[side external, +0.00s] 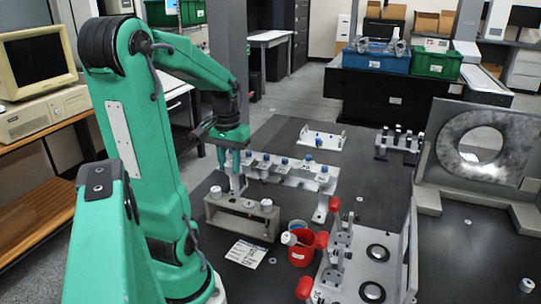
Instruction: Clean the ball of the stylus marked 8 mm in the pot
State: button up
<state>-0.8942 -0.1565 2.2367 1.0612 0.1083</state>
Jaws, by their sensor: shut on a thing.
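My gripper (236,172) points down at the left end of the stylus rack (320,205). It is shut on a stylus, mostly hidden by the fingers; I cannot tell whether it is clear of the rack. The rack is a pale raised bar holding several styluses with blue tops, with small white labels too small to read, so I cannot tell which is marked 8 mm. A red pot (301,252) stands right of and nearer than my gripper, with a white and blue thing at its rim. The pot's inside is mostly hidden.
A grey block with pale knobs (240,222) stands between gripper and pot, with a printed card (246,253) in front. A fixture with red-handled clamps (345,235) stands right of the pot. A large ringed plate (489,125) stands at right.

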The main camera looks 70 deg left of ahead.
notch_tip(320, 180, up, 5)
jog(key=shift+w+r, duration=0.1)
jog(key=w+d+m, duration=0.6)
jog(key=w+d, duration=0.5)
jog(key=w, duration=0.4)
notch_tip(320, 180, down, 8)
dwell(0.4)
jog(key=shift+f, duration=0.4)
notch_tip(320, 180, down, 6)
dwell(1.0)
jog(key=shift+f, duration=0.3)
dwell(1.6)
